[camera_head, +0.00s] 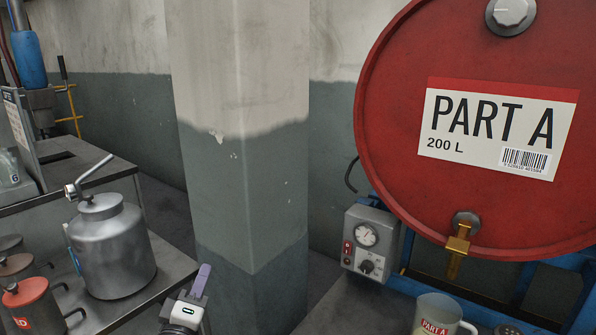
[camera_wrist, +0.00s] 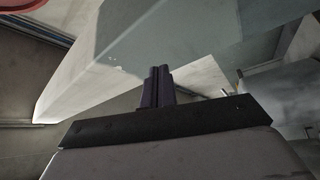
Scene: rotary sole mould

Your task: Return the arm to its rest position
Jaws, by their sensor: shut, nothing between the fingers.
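My gripper (camera_head: 202,272) shows at the bottom of the head view, left of centre, in front of the foot of a square pillar. Its purple-grey fingers point up and are together, with nothing between them. In the wrist view the fingers (camera_wrist: 158,87) are side by side and empty, with the pillar and walls beyond. Most of my arm is out of the head view, below its bottom edge.
A steel canister (camera_head: 112,250) stands on a shelf (camera_head: 165,285) left of my gripper, near lidded pots (camera_head: 30,300). The pillar (camera_head: 240,160) rises behind. At right are a red drum (camera_head: 480,200) with a brass tap, a gauge box (camera_head: 370,240) and a mug (camera_head: 437,315).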

